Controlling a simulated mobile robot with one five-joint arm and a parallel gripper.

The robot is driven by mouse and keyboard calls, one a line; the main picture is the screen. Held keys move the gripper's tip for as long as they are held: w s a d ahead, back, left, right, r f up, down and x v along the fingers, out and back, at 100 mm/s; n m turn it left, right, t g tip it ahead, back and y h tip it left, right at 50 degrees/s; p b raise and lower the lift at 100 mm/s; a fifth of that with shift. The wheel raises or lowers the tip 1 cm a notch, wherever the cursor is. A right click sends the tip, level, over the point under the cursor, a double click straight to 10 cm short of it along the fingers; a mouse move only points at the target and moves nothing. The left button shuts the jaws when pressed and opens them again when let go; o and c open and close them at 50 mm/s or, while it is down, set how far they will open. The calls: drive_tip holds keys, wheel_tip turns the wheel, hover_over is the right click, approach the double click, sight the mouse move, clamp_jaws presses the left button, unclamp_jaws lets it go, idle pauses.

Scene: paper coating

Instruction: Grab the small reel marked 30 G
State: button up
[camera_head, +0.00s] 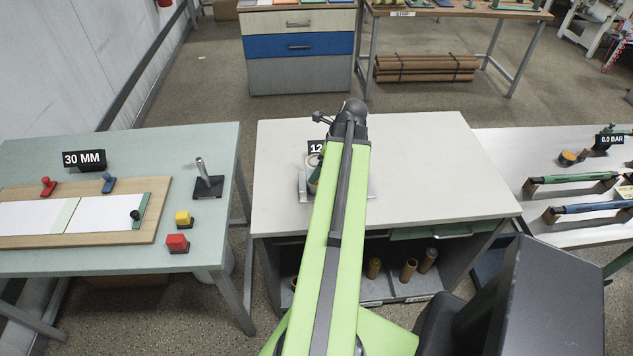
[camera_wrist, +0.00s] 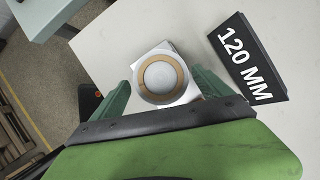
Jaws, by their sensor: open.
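No label reading 30 G is legible in either view. A round white reel-like piece (camera_wrist: 161,79) with a brown ring and pale centre shows end-on in the wrist view, on a shiny metal plate (camera_wrist: 190,91). My gripper (camera_wrist: 163,85) is open, with one green finger on each side of this piece; contact cannot be told. In the head view my green arm hides most of the piece and the gripper. A black sign reading 120 MM (camera_wrist: 248,58) stands beside it on the pale bench (camera_head: 430,165).
A green table (camera_head: 110,265) at left holds a 30 MM sign (camera_head: 84,160), red block (camera_head: 177,243), yellow block (camera_head: 183,218) and metal post (camera_head: 203,176). Several brown rolls (camera_head: 408,269) stand on the shelf below the bench. The bench's right half is clear.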

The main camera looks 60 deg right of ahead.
drive_tip(key=b+x, duration=0.4)
drive_tip(key=x, duration=0.1)
drive_tip(key=shift+w+d+f+b, duration=0.1)
drive_tip(key=shift+w+f+b, duration=0.05)
drive_tip(key=shift+b, duration=0.25)
drive_tip(key=shift+r, duration=0.2)
drive_tip(key=c, duration=1.8)
wheel_tip(320, 180, up, 18)
drive_tip(key=p, duration=1.8)
